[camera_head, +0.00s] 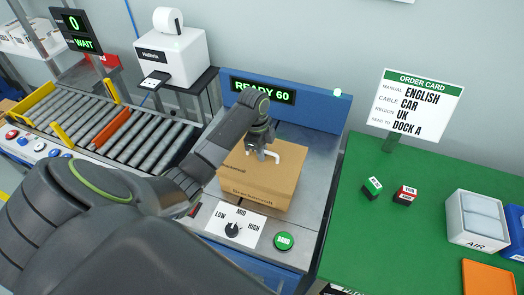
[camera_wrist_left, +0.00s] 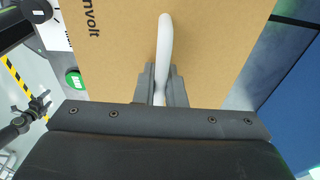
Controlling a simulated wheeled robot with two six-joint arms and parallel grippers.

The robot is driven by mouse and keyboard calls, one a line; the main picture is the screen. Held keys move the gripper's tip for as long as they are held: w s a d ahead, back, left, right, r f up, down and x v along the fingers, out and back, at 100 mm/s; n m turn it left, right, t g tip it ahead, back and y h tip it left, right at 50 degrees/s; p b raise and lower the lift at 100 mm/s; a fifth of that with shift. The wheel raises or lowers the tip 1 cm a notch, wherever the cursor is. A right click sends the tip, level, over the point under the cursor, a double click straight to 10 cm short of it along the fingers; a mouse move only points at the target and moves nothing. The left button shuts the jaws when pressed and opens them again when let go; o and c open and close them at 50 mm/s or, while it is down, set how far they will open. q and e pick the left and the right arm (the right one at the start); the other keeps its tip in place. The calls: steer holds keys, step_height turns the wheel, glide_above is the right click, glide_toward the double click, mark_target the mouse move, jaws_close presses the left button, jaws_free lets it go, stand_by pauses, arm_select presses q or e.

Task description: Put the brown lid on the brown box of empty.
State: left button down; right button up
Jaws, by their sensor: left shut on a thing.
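A brown cardboard box (camera_head: 255,196) with printed lettering stands on the grey metal station. A brown lid (camera_head: 238,163) with a white handle (camera_head: 274,155) is at its top. Lid and box look flush, but I cannot tell whether the lid is fully seated. My left gripper (camera_head: 260,146) is above the lid, shut on the white handle. In the left wrist view the handle (camera_wrist_left: 164,45) runs between its fingers (camera_wrist_left: 161,88), with brown cardboard below. My right gripper seems to show small at the left of that view (camera_wrist_left: 38,106); its jaws are unclear.
A dial panel (camera_head: 236,225) and green button (camera_head: 284,241) are in front of the box, a blue READY display (camera_head: 310,108) behind it. The roller conveyor (camera_head: 120,130) is left. The green table (camera_head: 350,215) at right holds two small blocks, a white bin (camera_head: 455,221) and an order card.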

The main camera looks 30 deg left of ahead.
arm_select(q)
steer(key=shift+f+b, duration=0.55)
steer(key=shift+f, duration=1.1)
stand_by(0.5)
steer(key=c, duration=1.4)
jaws_free()
steer(key=shift+c, duration=0.2)
steer(key=r, duration=0.5)
steer(key=a+r+b, duration=0.1)
steer(key=r, duration=0.2)
steer(key=shift+r, duration=0.25)
step_height(320, 180, up, 9)
steer(key=a+p, duration=0.1)
steer(key=p, duration=0.6)
steer(key=shift+s, duration=0.25)
steer(key=shift+f, duration=0.2)
